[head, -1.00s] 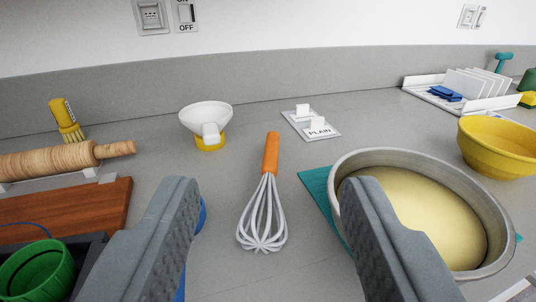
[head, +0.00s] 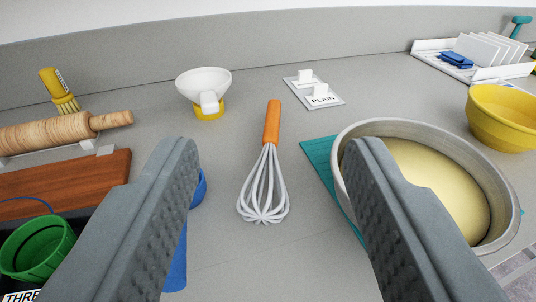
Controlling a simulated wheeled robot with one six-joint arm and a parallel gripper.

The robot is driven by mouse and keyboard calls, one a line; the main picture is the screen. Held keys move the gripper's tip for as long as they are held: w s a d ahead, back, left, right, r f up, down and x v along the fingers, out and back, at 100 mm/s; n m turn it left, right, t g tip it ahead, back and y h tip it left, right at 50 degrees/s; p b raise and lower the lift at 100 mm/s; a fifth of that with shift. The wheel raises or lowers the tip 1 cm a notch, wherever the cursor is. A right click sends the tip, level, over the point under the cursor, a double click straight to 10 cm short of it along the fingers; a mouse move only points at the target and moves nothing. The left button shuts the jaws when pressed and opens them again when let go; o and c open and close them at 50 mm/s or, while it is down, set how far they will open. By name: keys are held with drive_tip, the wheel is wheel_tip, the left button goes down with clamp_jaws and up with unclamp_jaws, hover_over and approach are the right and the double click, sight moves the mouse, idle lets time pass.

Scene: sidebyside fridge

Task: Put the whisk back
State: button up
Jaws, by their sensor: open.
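The whisk (head: 265,173) lies flat on the grey counter, its orange handle pointing away from me and its white wire head toward me. My gripper (head: 262,165) is open, with one grey finger on each side of the whisk in the picture. The fingers look apart from the whisk, and nothing is between them in their grip. No holder that is plainly for the whisk can be made out.
A metal bowl of pale batter (head: 350,130) stands on a teal mat (head: 318,160) at right, partly behind the right finger.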

drive_tip(key=w+g, duration=0.6)
drive_tip(key=w, duration=0.5)
drive_tip(key=g, duration=1.1)
hover_over(270, 139)
drive_tip(key=f, duration=0.1)
drive_tip(key=shift+m, duration=0.5)
wheel_tip(270, 139, down, 18)
drive_tip(key=shift+r, duration=0.15)
drive_tip(key=shift+c, duration=0.4)
clamp_jaws()
